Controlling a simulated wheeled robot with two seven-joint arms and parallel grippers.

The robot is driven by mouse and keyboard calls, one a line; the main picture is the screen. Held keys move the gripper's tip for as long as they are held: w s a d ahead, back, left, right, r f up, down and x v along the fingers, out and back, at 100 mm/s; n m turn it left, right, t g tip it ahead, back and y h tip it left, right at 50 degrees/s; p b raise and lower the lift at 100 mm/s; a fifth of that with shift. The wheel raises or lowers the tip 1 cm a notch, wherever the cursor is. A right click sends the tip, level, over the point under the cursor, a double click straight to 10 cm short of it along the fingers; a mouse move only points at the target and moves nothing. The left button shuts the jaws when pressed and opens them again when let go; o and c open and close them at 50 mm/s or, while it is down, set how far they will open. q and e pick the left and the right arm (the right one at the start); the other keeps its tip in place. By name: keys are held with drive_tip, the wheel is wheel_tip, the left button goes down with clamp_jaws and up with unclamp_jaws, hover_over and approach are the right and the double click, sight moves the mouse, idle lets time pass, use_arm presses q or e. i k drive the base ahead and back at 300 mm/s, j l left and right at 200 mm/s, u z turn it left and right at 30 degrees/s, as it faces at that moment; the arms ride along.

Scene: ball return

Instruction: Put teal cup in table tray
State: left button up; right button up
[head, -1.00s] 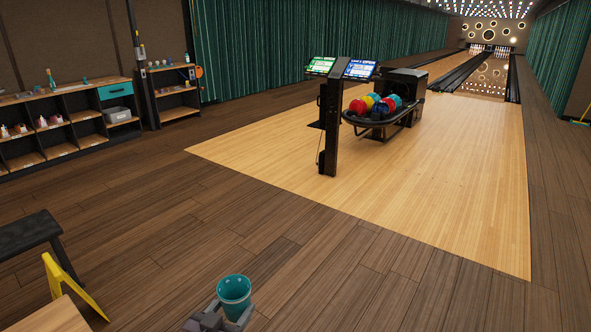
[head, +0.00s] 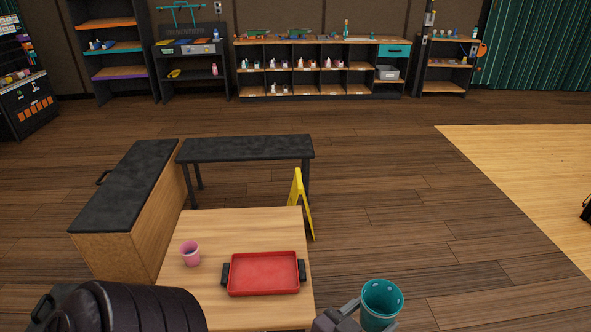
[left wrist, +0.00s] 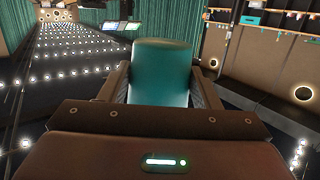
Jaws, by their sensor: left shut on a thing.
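The teal cup (head: 381,303) is at the bottom of the head view, upright with its open rim up. My left gripper (head: 360,322) is shut on it; in the left wrist view the teal cup (left wrist: 160,72) sits between the two fingers (left wrist: 160,90). The red table tray (head: 264,273) with black handles lies on the wooden table (head: 230,225), left of the held cup. The tray looks empty. The cup is right of the table's right edge, over the floor in the picture. My right gripper is not seen.
A yellow floor sign (head: 301,203) stands by the table's far right corner. A black bench (head: 245,148) and a black-topped cabinet (head: 125,185) are behind and left. Floor to the right is clear.

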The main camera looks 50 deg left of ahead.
sight(246, 276)
drive_tip(key=k+j+u, duration=0.1)
drive_tip(key=j, duration=0.45)
drive_tip(key=k+j+u, duration=0.1)
drive_tip(key=j, duration=0.45)
drive_tip(key=k+j+u, duration=0.1)
drive_tip(key=j, duration=0.45)
drive_tip(key=k+j+u, duration=0.1)
drive_tip(key=j, duration=0.45)
